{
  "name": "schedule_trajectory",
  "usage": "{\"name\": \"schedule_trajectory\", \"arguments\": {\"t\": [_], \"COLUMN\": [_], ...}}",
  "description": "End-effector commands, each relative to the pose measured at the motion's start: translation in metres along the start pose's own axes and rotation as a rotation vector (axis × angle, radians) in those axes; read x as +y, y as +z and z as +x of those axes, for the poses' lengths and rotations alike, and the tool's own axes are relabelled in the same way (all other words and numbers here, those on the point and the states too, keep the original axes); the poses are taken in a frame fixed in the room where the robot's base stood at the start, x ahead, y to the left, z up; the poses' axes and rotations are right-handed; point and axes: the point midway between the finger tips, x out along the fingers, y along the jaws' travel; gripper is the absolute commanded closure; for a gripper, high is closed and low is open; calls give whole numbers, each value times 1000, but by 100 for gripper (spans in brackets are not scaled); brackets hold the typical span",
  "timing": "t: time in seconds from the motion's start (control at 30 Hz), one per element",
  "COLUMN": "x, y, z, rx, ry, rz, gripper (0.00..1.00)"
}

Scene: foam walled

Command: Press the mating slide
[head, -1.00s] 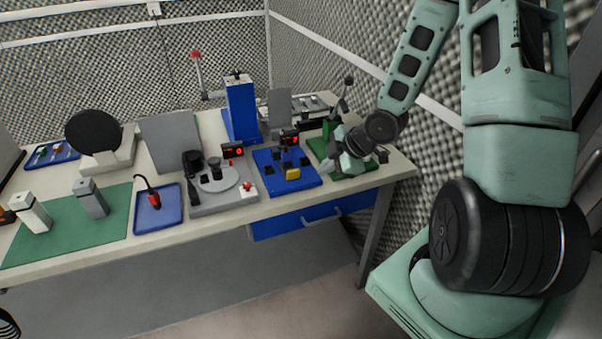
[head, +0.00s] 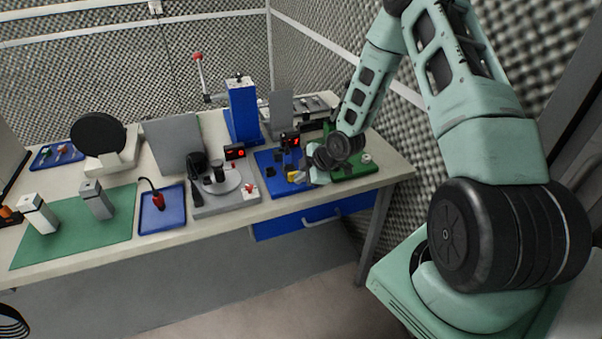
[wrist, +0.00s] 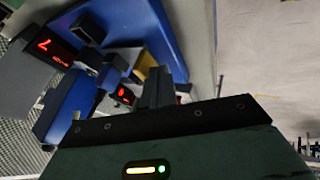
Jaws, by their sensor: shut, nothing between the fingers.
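The blue fixture plate (head: 266,158) lies near the table's right end. On it are small black blocks and a yellow block (head: 292,176) at the front, which I take to be the mating slide's push face. The yellow block also shows in the wrist view (wrist: 147,62), partly hidden by the fingers. My gripper (head: 303,177) is shut and empty, at the right of the yellow block in the head view. In the wrist view its fingertips (wrist: 158,72) are close to the yellow block; I cannot tell whether they touch.
A red-lit display (head: 290,140) stands at the back of the blue plate. A green plate (head: 354,170) with a round white part is on the right. A grey fixture (head: 225,203) with a round disc is on the left. A blue tower (head: 242,108) rises behind.

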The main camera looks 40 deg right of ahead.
Motion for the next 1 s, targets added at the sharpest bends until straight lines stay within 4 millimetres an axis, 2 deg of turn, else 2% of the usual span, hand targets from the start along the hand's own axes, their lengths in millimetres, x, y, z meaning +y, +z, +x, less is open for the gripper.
{"name": "schedule_trajectory", "arguments": {"t": [0.37,0.63,1.0], "x": [3,30,32], "y": [0,0,0], "z": [2,16,16], "rx": [0,0,1], "ry": [0,2,5], "rz": [0,0,0], "gripper": [100,100,100]}}
